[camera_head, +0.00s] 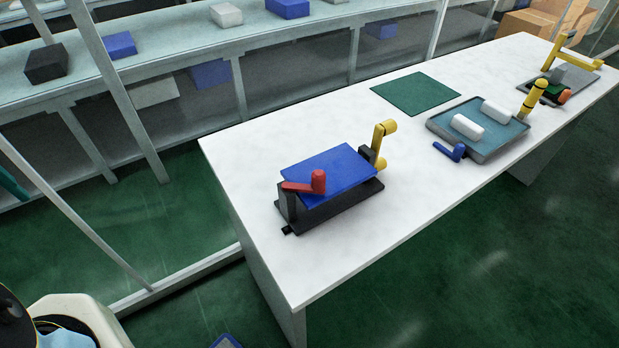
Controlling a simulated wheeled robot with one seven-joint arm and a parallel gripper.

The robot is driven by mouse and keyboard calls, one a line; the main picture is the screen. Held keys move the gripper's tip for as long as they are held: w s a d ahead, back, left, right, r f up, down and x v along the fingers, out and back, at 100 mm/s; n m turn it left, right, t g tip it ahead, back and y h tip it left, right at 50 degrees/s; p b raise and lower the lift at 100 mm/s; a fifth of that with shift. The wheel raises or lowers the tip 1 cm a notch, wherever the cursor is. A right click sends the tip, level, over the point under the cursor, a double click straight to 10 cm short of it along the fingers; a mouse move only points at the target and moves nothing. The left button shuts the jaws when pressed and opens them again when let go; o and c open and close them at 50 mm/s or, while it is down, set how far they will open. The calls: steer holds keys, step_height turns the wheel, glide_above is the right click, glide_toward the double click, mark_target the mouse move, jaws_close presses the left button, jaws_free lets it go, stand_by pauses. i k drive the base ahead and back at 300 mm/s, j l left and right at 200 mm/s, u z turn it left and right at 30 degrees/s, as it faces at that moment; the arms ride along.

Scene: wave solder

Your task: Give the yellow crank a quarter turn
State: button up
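A fixture with a tilted blue plate (328,178) on a dark base stands on the near left part of the white table. A yellow crank (379,145) is at the right end of this fixture, with its thick grip at the top. A red crank (306,184) is at its left end, lying across the plate's near corner. My gripper is not in view, and nothing touches either crank.
On the white table (245,150), a green mat (415,93) and a grey-blue tray (478,140) with two white blocks lie to the right. A blue handle (449,151) and a yellow handle (533,98) are beside the tray. A yellow-armed device (574,63) stands far right.

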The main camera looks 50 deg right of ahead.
mark_target(344, 168)
steer(key=k+j+z, duration=0.15)
steer(key=z, duration=1.5)
steer(key=i+j+z, duration=0.1)
steer(key=z, duration=0.15)
steer(key=i, duration=0.1)
